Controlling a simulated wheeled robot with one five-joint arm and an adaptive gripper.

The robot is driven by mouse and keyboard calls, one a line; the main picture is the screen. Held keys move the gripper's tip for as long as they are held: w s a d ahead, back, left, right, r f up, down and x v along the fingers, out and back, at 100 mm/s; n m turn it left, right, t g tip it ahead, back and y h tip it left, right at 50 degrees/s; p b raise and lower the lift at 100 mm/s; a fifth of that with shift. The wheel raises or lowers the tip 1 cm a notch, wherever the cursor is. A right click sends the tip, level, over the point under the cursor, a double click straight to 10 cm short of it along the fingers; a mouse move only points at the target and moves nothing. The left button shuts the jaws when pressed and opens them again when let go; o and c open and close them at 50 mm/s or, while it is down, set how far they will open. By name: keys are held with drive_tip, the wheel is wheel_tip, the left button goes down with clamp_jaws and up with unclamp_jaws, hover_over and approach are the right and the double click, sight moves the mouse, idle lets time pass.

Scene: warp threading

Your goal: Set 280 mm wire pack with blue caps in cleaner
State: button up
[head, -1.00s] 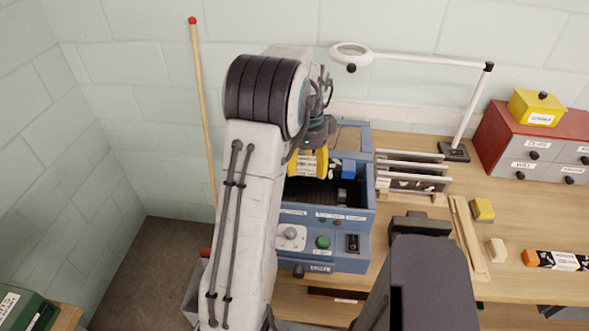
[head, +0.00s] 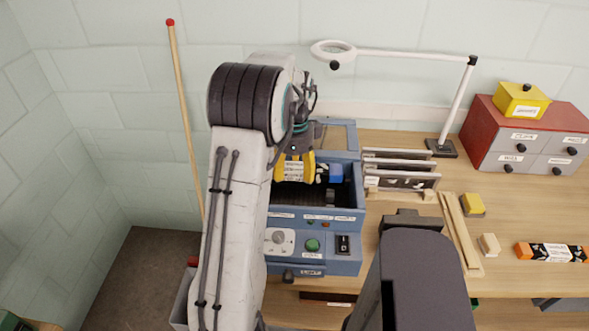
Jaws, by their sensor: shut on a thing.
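The wire pack (head: 292,171) shows a white label, a dark band and a blue cap (head: 336,173) at its right end. Its left end is hidden behind my arm. My gripper (head: 293,180), with yellow fingers, is shut on the pack around the label. The pack lies roughly level over the open tank of the blue cleaner (head: 315,218). I cannot tell whether it touches anything inside. The cleaner's front panel carries a white dial, a green button and a black switch. My arm covers its left side.
Framed plates stand in a wooden rack (head: 425,195) right of the cleaner. A magnifier lamp (head: 455,110) and red drawer cabinet (head: 522,140) stand behind.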

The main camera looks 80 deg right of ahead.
drive_tip(key=shift+f+b, duration=2.95)
drive_tip(key=shift+f, duration=1.15)
drive_tip(key=shift+f+b, duration=0.35)
drive_tip(key=shift+f, duration=0.15)
drive_tip(key=o, duration=1.3)
